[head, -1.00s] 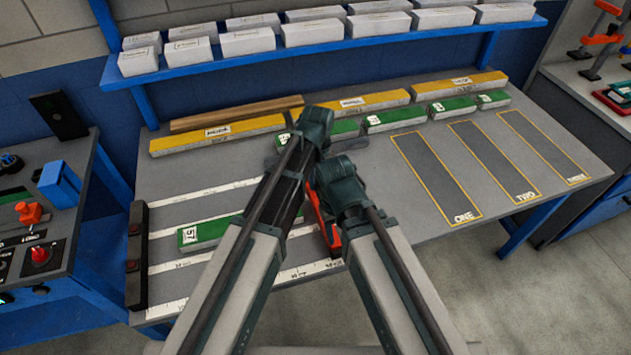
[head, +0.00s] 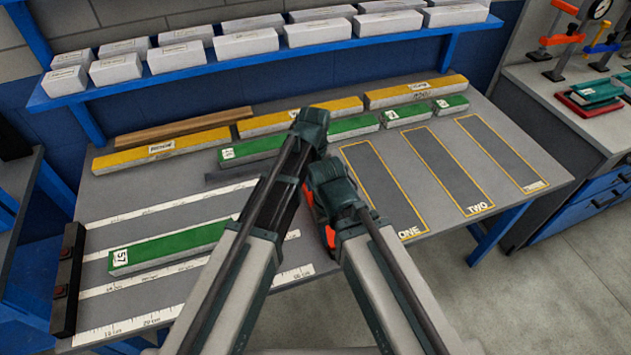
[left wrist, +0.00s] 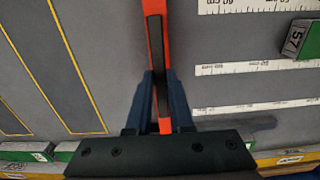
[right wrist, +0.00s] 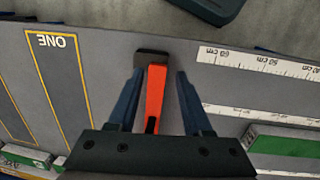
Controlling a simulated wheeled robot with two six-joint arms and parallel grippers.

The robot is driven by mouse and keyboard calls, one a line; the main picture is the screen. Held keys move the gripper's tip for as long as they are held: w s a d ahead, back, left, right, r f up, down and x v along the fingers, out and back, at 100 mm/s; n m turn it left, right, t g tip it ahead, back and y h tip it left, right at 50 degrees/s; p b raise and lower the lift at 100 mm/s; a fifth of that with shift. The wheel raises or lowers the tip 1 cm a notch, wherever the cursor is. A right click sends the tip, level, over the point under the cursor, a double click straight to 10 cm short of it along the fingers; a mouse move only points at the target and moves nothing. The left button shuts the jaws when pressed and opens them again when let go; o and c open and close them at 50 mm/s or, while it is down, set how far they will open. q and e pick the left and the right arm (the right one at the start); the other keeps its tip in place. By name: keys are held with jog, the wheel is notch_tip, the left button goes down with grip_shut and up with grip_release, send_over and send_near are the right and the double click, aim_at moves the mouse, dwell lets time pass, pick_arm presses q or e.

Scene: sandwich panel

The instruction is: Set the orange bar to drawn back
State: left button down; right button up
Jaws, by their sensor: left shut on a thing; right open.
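The orange bar (left wrist: 166,40) has a dark strip along it and runs between the fingers of my left gripper (left wrist: 160,72), which is shut on it. In the right wrist view the bar (right wrist: 155,95) ends in a dark block and lies between the spread fingers of my right gripper (right wrist: 160,75), which is open with gaps on both sides. In the head view only bits of the bar (head: 331,236) show; my wrists hide the rest and both sets of fingertips.
A green block marked 57 (head: 165,247) lies on the white scales at left. Yellow (head: 415,92) and green (head: 405,113) blocks line the back. Outlined zones ONE (head: 385,190), TWO and a third are empty. A shelf (head: 270,55) holds white boxes.

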pick_arm(q)
jog(key=shift+d, duration=0.2)
jog(key=c, duration=1.2)
grip_release()
jog(key=shift+c, duration=0.2)
jog(key=o, duration=0.4)
jog(key=shift+w+d, duration=0.1)
jog(key=shift+d, duration=0.05)
jog(key=shift+o, duration=0.2)
jog(key=shift+r+p, duration=0.4)
notch_tip(320, 180, up, 13)
jog(key=p, duration=1.3)
